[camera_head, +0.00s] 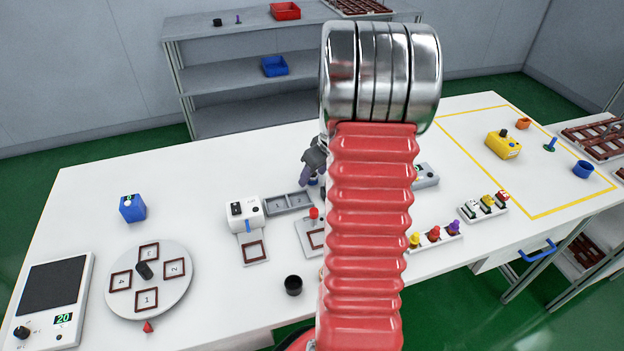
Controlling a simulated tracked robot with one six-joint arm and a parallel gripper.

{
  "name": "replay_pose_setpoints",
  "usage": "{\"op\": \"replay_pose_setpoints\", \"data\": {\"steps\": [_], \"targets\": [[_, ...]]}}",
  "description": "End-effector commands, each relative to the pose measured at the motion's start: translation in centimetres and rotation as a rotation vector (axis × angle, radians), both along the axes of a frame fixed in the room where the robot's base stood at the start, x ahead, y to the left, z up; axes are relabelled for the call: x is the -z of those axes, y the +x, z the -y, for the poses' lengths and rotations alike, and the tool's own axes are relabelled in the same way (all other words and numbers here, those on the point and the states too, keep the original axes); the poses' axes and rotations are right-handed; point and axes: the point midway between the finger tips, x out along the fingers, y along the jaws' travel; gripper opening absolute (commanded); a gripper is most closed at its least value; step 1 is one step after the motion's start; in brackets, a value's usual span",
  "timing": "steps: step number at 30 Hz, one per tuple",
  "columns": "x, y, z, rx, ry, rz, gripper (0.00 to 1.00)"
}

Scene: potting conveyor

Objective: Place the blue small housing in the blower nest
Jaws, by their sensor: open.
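My gripper (308,178) is over the middle of the table, partly hidden behind my red arm, and its jaws are open. A small blue piece (314,182) shows just below the fingers; it may be the blue small housing, but most of it is hidden. I cannot tell whether the fingers touch it. A white unit with dials and a blue nozzle (244,212) stands left of the gripper, and looks like the blower. In front of it is a plate with an empty brown square frame, the likely blower nest (254,250).
A grey two-part tray (288,204) lies beside the white unit. A red-knobbed fixture (309,236) and a black cup (293,285) stand nearby. A numbered turntable (148,280), blue box (132,208) and hotplate-like unit (54,300) are left. Coloured knobs (434,236) stand right.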

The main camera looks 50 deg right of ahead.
Motion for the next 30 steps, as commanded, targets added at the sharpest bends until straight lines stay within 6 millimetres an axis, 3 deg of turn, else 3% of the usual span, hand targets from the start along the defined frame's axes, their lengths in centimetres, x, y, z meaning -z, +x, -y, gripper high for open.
{"op": "replay_pose_setpoints", "data": {"steps": [20,30], "targets": [[-0.01,0.02,-0.03,-0.001,0.0,0.0,0.06],[-0.85,0.07,0.02,-0.001,-0.002,0.002,0.05]]}}
